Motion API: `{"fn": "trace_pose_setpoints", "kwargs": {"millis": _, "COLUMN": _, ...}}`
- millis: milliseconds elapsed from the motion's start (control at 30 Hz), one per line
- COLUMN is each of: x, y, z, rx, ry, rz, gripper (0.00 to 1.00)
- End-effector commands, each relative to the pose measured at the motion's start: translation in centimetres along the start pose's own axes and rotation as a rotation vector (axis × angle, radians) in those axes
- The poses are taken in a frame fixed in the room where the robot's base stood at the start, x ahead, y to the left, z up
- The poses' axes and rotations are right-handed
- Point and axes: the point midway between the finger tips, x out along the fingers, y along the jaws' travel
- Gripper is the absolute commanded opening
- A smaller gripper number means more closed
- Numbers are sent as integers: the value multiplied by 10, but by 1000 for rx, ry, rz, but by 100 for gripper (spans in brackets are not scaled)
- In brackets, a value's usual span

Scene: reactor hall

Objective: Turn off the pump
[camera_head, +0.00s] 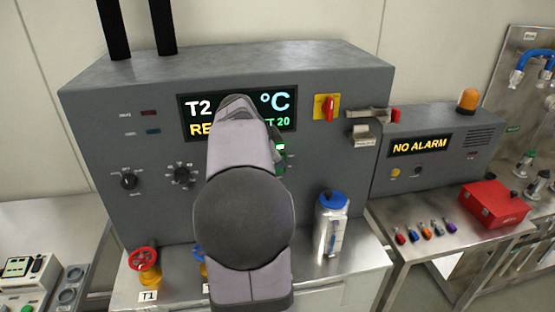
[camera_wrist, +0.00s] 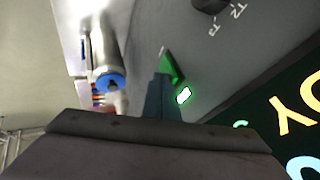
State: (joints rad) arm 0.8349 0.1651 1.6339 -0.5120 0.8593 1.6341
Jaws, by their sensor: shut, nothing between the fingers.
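A small green-lit control (camera_head: 280,147) sits on the grey panel just below the right part of the display. My arm partly hides it, and I cannot read a pump label on it. In the wrist view, a bright green-white light (camera_wrist: 183,95) and a green piece (camera_wrist: 172,68) show right at the end of my gripper (camera_wrist: 162,88). My gripper is shut and empty, its fingers pointing at the panel beside the green parts. I cannot tell whether they touch. In the head view, my arm hides most of the gripper.
The display (camera_head: 190,107) reads partly "T2", "°C" and "20". Black knobs (camera_head: 129,181) are at left; a red switch on yellow (camera_head: 326,107) is at upper right. A red valve wheel (camera_head: 143,260) and a blue-capped bottle (camera_head: 331,222) stand below. An alarm box (camera_head: 420,146) reads "NO ALARM".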

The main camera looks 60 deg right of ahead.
Motion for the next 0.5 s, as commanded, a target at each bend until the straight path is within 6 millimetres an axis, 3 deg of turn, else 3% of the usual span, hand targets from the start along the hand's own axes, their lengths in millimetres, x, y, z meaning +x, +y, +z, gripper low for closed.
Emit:
{"fn": "trace_pose_setpoints", "kwargs": {"millis": 67, "x": -3, "y": -8, "z": -3, "rx": -14, "ry": -7, "rz": 29, "gripper": 0}}
{"fn": "trace_pose_setpoints", "kwargs": {"millis": 500, "x": -3, "y": -7, "z": -3, "rx": -14, "ry": -7, "rz": 30, "gripper": 0}}
